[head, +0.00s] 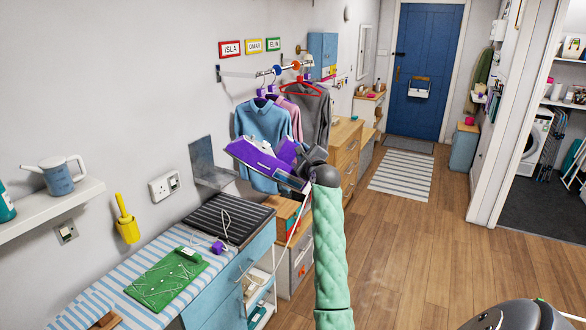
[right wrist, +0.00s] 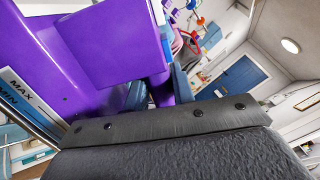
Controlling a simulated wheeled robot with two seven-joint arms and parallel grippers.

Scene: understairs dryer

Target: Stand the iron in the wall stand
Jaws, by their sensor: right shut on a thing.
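The purple and white iron (head: 258,158) is held in the air in front of the hanging shirts, tilted, right of the wall stand. It fills the upper left of the right wrist view (right wrist: 115,45), with MAX and MIN marks at its left edge. My right gripper (head: 293,176) is shut on it; the exact grip is partly hidden. One dark padded finger (right wrist: 165,128) shows in the right wrist view. The wall stand (head: 205,158) is a grey metal plate with a lower ledge, on the wall above the black ridged mat. The iron appears apart from it. My left gripper is not in view.
The striped counter (head: 135,268) holds the black mat (head: 220,218), a green board (head: 168,280) and a purple plug (head: 218,247). A pale cord hangs near the counter's right end. Shirts (head: 262,130) hang behind the iron. The wooden floor (head: 410,240) at right is clear.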

